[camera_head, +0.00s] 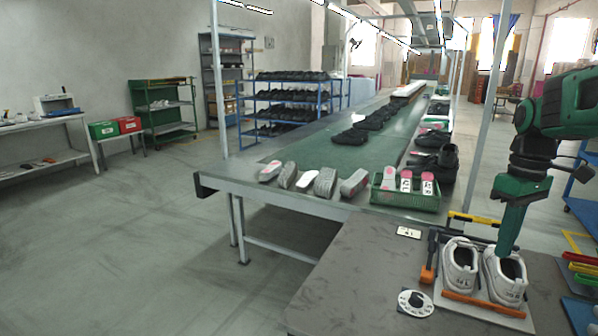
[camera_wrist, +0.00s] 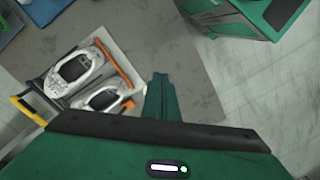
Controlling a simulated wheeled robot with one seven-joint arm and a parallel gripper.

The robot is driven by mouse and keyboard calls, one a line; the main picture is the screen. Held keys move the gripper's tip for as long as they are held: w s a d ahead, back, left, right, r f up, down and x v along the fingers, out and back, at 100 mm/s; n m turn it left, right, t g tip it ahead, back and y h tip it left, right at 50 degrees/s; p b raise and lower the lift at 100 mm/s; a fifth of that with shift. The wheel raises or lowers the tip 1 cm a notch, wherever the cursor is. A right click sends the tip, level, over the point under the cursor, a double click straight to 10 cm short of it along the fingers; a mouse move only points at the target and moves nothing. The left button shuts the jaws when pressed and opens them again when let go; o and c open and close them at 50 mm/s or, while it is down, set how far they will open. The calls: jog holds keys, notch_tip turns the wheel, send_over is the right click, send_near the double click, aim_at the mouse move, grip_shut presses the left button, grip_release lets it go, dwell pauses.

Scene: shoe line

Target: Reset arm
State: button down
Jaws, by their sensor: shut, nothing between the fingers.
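My gripper (camera_head: 506,246) hangs down from my green and black arm at the right of the head view. In that view its tips overlap the right shoe of a white pair; I cannot tell the exact gap there. In the wrist view my gripper (camera_wrist: 160,80) has its green fingers together, empty, over bare grey table to the right of the shoes. One white shoe (camera_head: 459,268) and another white shoe (camera_head: 503,281) stand side by side on a light board with orange bars. The wrist view shows both, the upper shoe (camera_wrist: 78,70) and the lower shoe (camera_wrist: 105,97).
The grey worktable (camera_head: 360,270) carries a round white disc (camera_head: 415,303) and a small label plate (camera_head: 409,232). Behind is a long conveyor (camera_head: 330,150) with soles, dark shoes and a green crate (camera_head: 405,199). Coloured trays (camera_head: 583,268) sit at the right edge. The floor at left is clear.

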jog(key=s+f+m, duration=0.4)
jog(key=s+m, duration=0.1)
jog(key=s, duration=0.6)
jog(key=s+a+f+m, duration=0.1)
jog(key=s+f+m, duration=0.4)
jog(key=s, duration=0.5)
jog(key=shift+s+a+m+t, duration=0.2)
jog(key=shift+s+m+t, duration=0.1)
jog(key=shift+s+m, duration=0.15)
jog(key=shift+w+f, duration=0.2)
jog(key=shift+w, duration=0.45)
